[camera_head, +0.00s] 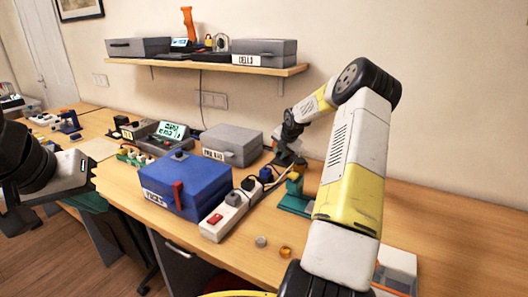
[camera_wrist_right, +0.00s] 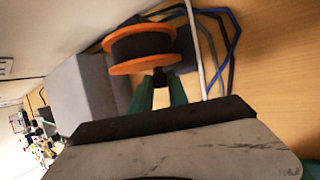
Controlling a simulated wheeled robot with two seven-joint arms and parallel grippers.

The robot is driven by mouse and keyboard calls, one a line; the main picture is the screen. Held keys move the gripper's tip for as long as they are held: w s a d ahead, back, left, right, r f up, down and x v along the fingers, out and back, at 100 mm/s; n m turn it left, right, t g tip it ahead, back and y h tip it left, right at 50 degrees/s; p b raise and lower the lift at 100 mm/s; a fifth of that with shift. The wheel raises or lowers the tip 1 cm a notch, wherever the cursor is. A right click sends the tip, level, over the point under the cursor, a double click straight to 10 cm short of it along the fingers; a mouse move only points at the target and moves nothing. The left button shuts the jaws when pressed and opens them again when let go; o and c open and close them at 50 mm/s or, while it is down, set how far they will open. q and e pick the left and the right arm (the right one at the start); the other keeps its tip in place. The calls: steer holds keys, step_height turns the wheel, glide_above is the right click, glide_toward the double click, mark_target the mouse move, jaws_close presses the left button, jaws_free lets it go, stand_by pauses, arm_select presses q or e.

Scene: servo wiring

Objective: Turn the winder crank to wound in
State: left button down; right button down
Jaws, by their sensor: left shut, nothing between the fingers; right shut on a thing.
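My left gripper (camera_head: 84,175) is shut and empty at the far left, off the bench's front edge.
A blue box (camera_head: 182,195) and a white power strip (camera_head: 222,217) stand left of my right arm. A grey case (camera_head: 232,144) is behind them. A teal stand (camera_head: 295,204) and two small round parts lie nearer. A loaded shelf (camera_head: 215,67) hangs above. Cables run beside the spool.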

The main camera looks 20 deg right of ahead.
stand_by(0.5)
steer(key=c, duration=1.3)
jaws_free()
steer(key=shift+v, duration=3.9)
steer(key=shift+f, duration=0.1)
